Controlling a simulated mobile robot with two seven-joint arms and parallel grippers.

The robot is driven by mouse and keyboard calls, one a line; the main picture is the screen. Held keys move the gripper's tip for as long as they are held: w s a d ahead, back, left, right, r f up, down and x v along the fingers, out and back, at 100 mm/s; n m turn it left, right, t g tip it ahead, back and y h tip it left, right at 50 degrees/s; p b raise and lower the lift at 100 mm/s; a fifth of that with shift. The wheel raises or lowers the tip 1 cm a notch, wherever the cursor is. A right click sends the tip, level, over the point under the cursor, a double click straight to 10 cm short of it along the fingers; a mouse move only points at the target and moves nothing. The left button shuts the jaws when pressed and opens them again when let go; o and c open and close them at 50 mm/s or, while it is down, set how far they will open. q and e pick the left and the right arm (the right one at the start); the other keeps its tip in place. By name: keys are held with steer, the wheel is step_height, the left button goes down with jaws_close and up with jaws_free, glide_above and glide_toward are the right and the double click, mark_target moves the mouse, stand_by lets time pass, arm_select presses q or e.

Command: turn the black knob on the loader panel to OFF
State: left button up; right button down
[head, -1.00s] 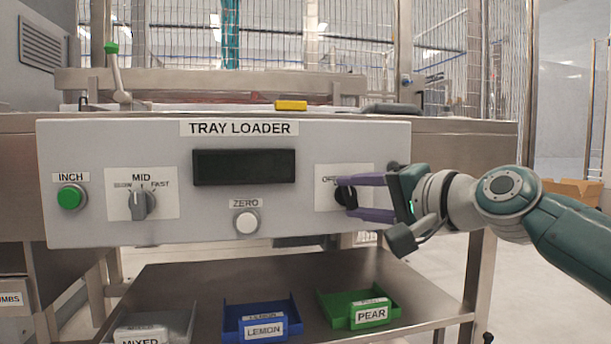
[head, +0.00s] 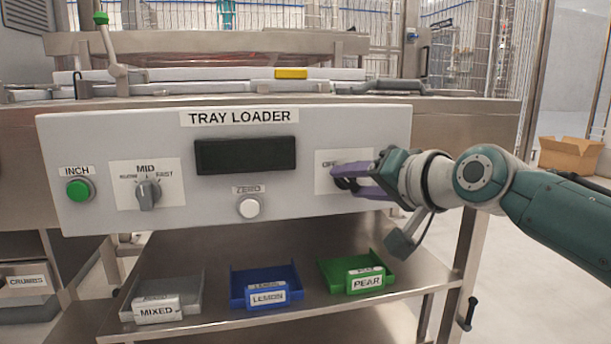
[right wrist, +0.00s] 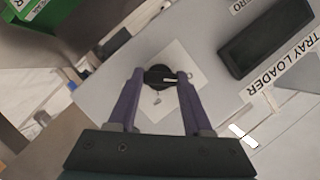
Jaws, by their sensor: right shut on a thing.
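The black knob (head: 345,184) sits on a white plate at the right end of the grey loader panel (head: 330,121). The purple fingers of my right gripper (head: 342,177) reach it from the right and hide much of it and of the plate's lettering. In the right wrist view the knob (right wrist: 158,77) lies between the two fingertips (right wrist: 161,76), gripped from both sides. A white mark on the knob points to the right in that view. I cannot read the lettering there well enough to tell the setting. My left gripper is out of view.
The panel also carries a green INCH button (head: 78,190), a grey MID selector (head: 148,194), a dark display (head: 246,155) and a white ZERO button (head: 249,208). Grey, blue and green bins (head: 335,272) stand on the shelf below. A cardboard box (head: 570,156) is at the right.

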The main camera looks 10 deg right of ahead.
steer(key=shift+c, duration=1.6)
jaws_free()
steer(key=shift+s+d+r+p, duration=0.1)
steer(key=shift+s+r+p, duration=0.15)
steer(key=shift+p, duration=0.1)
steer(key=p+v, duration=0.5)
steer(key=v, duration=0.4)
steer(key=shift+s+p, duration=0.2)
steer(key=shift+p, duration=0.1)
steer(key=shift+f, duration=0.1)
